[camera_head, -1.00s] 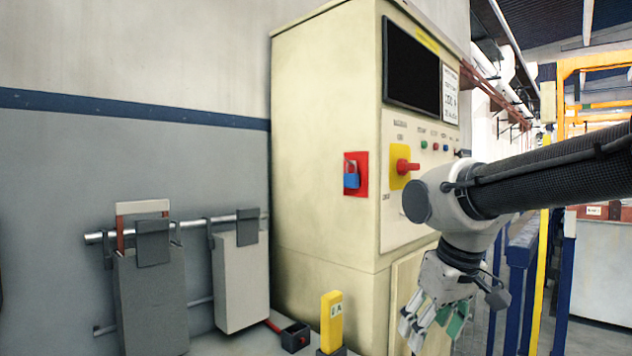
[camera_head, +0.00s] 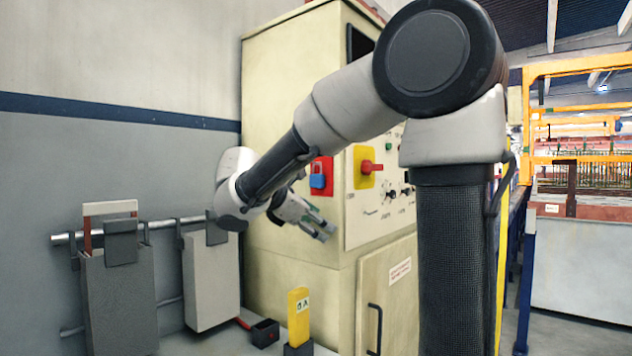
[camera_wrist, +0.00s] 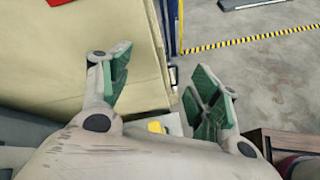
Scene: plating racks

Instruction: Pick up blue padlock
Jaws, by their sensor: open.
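The blue padlock (camera_head: 318,181) hangs on a red plate (camera_head: 327,163) on the side of the cream control cabinet (camera_head: 275,120) in the head view. My gripper (camera_head: 325,232) is in front of that side of the cabinet, below the padlock and apart from it. It points down and to the right in the picture. In the wrist view my gripper (camera_wrist: 152,92) has its green-padded fingers spread with nothing between them. The padlock is not visible in the wrist view.
A yellow switch with a red handle (camera_head: 368,168) is right of the padlock. Two grey boxes (camera_head: 120,310) (camera_head: 210,285) hang from a wall rail at left.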

